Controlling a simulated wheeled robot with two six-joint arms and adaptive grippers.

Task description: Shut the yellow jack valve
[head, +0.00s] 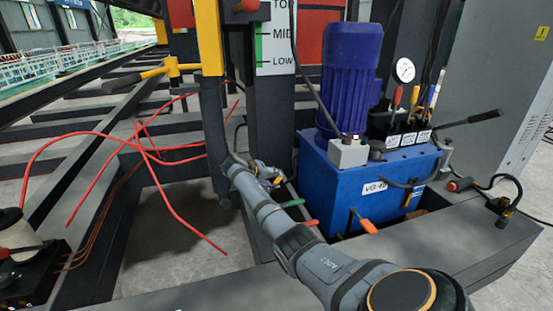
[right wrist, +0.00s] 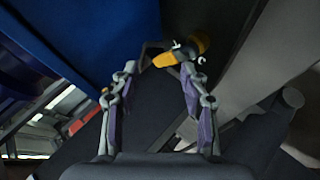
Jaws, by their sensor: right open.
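The yellow valve handle (right wrist: 200,44) shows in the right wrist view, with small pale fittings beside it. I cannot tell whether a finger touches the handle. My left gripper is not in view.
The blue pump unit (head: 330,190) with its blue motor (head: 350,75) stands close to my right arm. Red (head: 313,224), green (head: 293,203) and orange (head: 369,226) handles are near it. Red cables (head: 150,150) hang at left. A grey cabinet (head: 490,90) stands at right.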

